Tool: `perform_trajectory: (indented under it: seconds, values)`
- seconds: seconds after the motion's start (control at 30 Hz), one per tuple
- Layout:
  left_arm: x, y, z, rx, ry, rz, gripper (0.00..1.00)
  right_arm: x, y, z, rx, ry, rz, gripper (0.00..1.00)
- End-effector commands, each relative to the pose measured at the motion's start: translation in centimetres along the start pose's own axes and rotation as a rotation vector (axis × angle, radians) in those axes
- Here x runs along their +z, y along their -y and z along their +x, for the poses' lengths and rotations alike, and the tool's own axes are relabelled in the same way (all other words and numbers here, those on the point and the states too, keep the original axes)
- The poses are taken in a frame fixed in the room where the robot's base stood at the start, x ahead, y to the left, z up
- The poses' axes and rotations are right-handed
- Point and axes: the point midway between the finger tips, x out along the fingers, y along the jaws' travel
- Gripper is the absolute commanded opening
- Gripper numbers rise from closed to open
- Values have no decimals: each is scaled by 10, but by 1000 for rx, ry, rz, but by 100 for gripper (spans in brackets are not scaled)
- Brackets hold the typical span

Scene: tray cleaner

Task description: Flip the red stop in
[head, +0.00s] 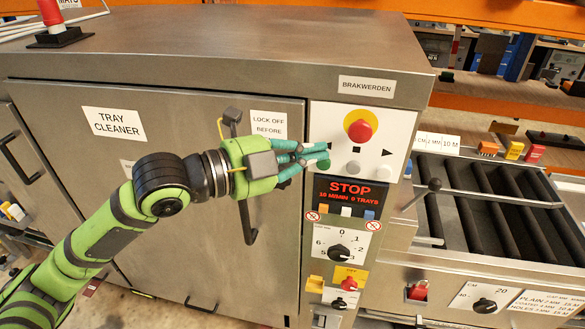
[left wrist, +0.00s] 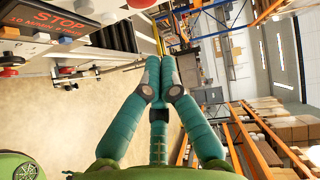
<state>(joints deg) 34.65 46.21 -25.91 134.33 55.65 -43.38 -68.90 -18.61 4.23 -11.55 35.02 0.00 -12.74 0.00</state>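A round red stop button (head: 360,130) on a yellow collar sits on the white upper control panel (head: 400,118). A red lever-like piece (head: 418,290) is on the front of the conveyor at the lower right. My left gripper (head: 325,152) is in front of the upper panel, below and left of the red button and beside a green button (head: 322,164). Its teal fingers are drawn together with nothing between them; they also show in the left wrist view (left wrist: 160,72). I cannot tell whether the tips touch the panel. My right gripper is out of view.
Below the panel are a STOP display (head: 350,192), a rotary dial (head: 340,251) and a red knob on yellow (head: 349,283). A door handle (head: 247,225) is behind my gripper.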

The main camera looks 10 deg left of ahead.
Motion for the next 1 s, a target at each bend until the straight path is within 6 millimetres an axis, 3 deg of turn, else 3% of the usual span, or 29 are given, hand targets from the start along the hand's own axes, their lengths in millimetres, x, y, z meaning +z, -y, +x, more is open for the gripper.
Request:
perform_trajectory:
  seconds: [0.2,0.3,0.6,0.73,0.87,1.0]
  values:
    - [0,-2,-25,1,0,2,0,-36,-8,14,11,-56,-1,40]
    - [-1,-1,-29,0,-1,1,0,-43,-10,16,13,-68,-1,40]
    - [-1,0,-31,0,-2,-1,0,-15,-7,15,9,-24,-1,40]
    - [-1,-3,-30,4,0,-12,0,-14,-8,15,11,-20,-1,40]
    - [3,-32,-24,43,31,-120,0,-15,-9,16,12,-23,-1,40]
    - [13,-102,-17,128,151,-397,0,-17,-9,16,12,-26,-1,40]
